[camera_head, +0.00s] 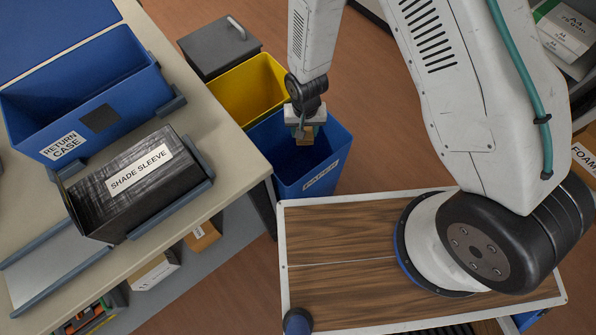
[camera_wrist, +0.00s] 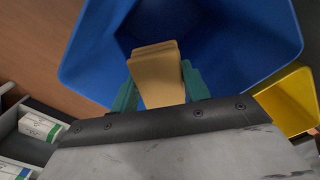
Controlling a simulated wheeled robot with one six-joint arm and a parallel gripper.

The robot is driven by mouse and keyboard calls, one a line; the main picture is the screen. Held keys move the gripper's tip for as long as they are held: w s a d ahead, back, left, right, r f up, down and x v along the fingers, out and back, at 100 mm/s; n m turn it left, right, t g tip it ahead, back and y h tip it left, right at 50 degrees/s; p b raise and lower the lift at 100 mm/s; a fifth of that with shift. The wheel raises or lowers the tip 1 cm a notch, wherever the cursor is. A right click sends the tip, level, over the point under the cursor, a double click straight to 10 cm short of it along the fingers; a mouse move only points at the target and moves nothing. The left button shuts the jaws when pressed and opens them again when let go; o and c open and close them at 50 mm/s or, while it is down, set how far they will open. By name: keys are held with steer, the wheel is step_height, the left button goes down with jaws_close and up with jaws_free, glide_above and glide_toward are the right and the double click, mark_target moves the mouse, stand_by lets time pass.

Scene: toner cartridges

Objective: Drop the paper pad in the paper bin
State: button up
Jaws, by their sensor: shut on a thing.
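My gripper (camera_head: 304,127) is over the blue paper bin (camera_head: 326,177), whose front label is partly readable. It is shut on the tan paper pad (camera_head: 304,137), which shows as a small piece below the fingers. In the wrist view the paper pad (camera_wrist: 158,73) stands between the green fingertips of my gripper (camera_wrist: 160,85), with the open blue bin (camera_wrist: 225,85) behind it. The pad appears over the bin's opening; how far it is above the bin floor I cannot tell.
A yellow bin (camera_head: 248,88) and a dark grey lidded box (camera_head: 218,47) stand behind the blue bin. On the table at left are a blue return case (camera_head: 68,140) and a black shade sleeve (camera_head: 135,185). Boxes of paper (camera_head: 565,32) sit on a shelf at right.

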steer(key=shift+f, duration=0.5)
steer(key=o, duration=1)
steer(key=shift+r, duration=0.1)
steer(key=shift+r, duration=3.8)
